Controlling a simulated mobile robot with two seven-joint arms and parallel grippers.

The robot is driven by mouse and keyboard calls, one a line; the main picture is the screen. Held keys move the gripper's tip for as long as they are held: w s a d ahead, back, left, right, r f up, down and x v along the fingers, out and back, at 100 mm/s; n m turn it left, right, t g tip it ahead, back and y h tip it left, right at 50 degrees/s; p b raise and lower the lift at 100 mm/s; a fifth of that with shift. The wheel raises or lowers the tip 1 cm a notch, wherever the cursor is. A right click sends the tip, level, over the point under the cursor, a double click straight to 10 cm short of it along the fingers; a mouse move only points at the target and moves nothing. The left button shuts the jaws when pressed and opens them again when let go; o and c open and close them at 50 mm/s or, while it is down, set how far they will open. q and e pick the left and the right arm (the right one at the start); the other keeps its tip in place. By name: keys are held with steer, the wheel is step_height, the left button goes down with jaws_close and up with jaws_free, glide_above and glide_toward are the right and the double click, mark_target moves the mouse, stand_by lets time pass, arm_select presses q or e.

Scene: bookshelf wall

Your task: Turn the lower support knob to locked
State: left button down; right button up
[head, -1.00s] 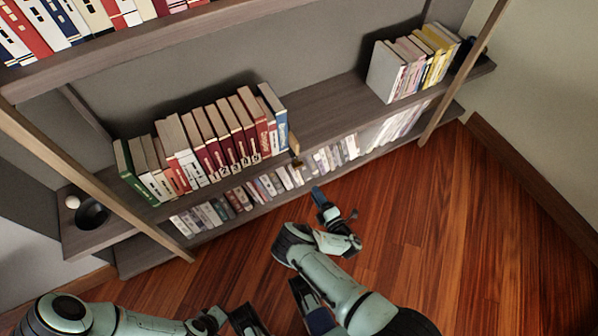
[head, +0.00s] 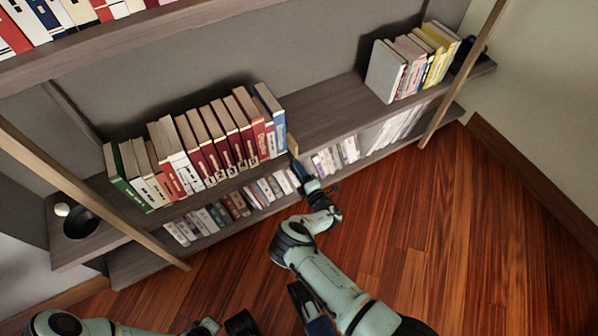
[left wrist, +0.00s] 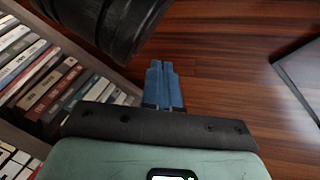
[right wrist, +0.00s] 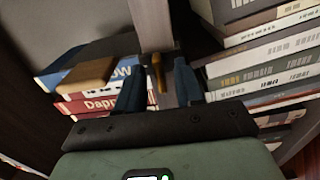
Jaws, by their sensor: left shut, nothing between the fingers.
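The knob (right wrist: 157,73) is a small brownish upright piece at the shelf's front edge in the right wrist view. My right gripper (right wrist: 158,88) is open, with one blue finger on each side of the knob; I cannot tell whether they touch it. In the head view my right gripper (head: 299,171) is at the front edge of the middle shelf and hides the knob. A flat wooden piece (right wrist: 88,74) beside the books also shows in the head view (head: 292,145). My left gripper (left wrist: 162,85) is shut and empty above the floor.
Red, white and green books (head: 190,150) stand left of my right gripper on the middle shelf (head: 325,107). More books (head: 335,155) fill the lower shelf. A dark bowl (head: 82,222) sits at the shelf's left end. The wooden floor (head: 430,230) is clear.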

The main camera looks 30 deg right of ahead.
jaws_close()
arm_select(q)
steer(key=shift+w+r, duration=0.1)
steer(key=shift+r, duration=0.05)
steer(key=shift+w+d+r+t+p, duration=0.15)
steer(key=shift+w+r+p, duration=0.25)
steer(key=shift+r, duration=0.15)
steer(key=shift+w+d+r+t+p, duration=0.15)
steer(key=shift+w+r+p, duration=0.1)
steer(key=shift+w+r, duration=0.2)
arm_select(e)
steer(key=shift+m, duration=8.9)
steer(key=shift+s, duration=0.1)
